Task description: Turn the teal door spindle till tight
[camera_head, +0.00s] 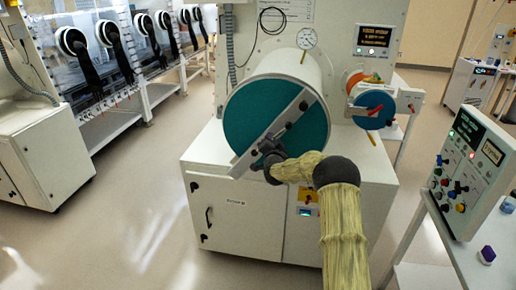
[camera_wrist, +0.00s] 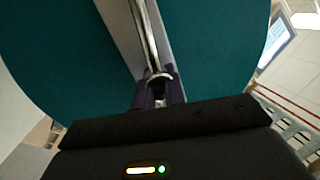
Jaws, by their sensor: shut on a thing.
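The teal door (camera_head: 250,115) is a large round disc closing the front of a white cylinder. A pale bar (camera_head: 285,122) lies slantwise across it, from upper right to lower left. My gripper (camera_head: 270,150) is at the door's lower middle, in front of the bar. In the wrist view the teal door (camera_wrist: 220,50) fills most of the picture, with a shiny rod (camera_wrist: 147,35) running along the bar. My gripper (camera_wrist: 158,92) is shut at the rod's near end. The spindle is mostly hidden by the jaws.
A smaller blue round door (camera_head: 374,108) is to the right. A control panel (camera_head: 467,170) stands at the right. Gloveboxes with black gloves (camera_head: 118,45) line the left. The floor (camera_head: 140,200) at left is clear.

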